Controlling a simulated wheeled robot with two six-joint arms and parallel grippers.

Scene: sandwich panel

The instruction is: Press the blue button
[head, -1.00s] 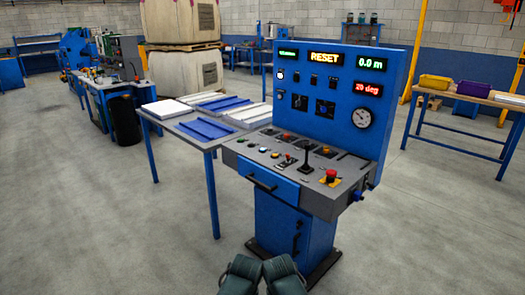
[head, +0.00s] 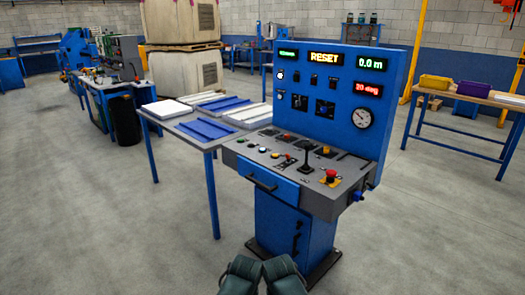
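A blue control console (head: 330,100) stands in front of me, with a sloping grey desk (head: 235,152) below its upright panel. A row of small round buttons (head: 262,150) sits on the left part of the desk, one of them yellowish. They are too small for me to single out the blue button with certainty. Two dark parts of my own arms show at the bottom edge, in front of the console and well short of the desk. I see no gripper fingers, so neither gripper is in view.
The desk also carries a black lever (head: 309,155) and a red mushroom button (head: 331,174). A display (head: 324,58) reads RESET. A table (head: 160,115) with blue and white panels stands left of the console. A workbench (head: 455,95) is at right. The floor in front is clear.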

